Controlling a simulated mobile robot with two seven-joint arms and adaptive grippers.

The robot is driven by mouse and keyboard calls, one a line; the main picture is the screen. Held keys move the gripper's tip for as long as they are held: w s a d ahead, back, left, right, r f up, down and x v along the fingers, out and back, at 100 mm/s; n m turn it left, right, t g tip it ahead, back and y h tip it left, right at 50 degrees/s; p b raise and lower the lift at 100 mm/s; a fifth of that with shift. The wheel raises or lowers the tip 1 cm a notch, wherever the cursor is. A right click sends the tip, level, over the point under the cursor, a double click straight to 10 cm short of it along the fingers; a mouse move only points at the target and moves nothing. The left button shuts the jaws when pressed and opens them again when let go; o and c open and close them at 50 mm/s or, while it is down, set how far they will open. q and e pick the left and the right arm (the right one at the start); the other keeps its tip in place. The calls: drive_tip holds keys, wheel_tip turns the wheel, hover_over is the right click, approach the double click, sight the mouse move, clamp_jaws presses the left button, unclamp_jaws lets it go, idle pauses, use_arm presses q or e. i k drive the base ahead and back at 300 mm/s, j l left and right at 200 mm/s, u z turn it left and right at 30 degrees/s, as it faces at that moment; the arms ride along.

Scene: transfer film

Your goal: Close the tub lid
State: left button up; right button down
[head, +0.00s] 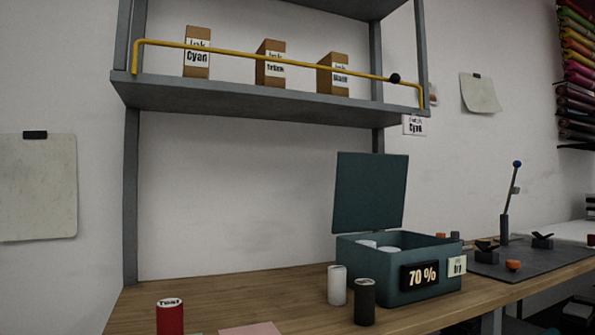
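The teal tub (382,295) stands on the wooden bench, right of the middle in the head view. Its lid (369,193) stands open, upright at the back of the tub. White cylinders (368,244) show inside the tub near its left end. A black display reading "70 %" (420,276) and a small pale label (457,265) are on the tub's front. Neither of my grippers is in view.
A white can (337,285) and a black can (364,302) stand close in front of the tub. A red can (170,316) is at the front left. A shelf with ink boxes (197,52) and a yellow rail (270,56) hangs above. A lever press (504,228) stands at the right.

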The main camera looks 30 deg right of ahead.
sight(370, 188)
drive_tip(key=l+u, duration=0.6)
drive_tip(key=u, duration=0.15)
drive_tip(key=k+l+u, duration=0.15)
drive_tip(key=u, duration=0.2)
drive_tip(key=k+l+u, duration=0.2)
drive_tip(key=l, duration=0.2)
drive_tip(key=k+l+u, duration=0.2)
drive_tip(key=l, duration=0.15)
drive_tip(key=k+l+u, duration=0.2)
drive_tip(key=l, duration=0.15)
drive_tip(key=k+l+u, duration=0.2)
drive_tip(key=k+l, duration=0.5)
drive_tip(key=l, duration=0.1)
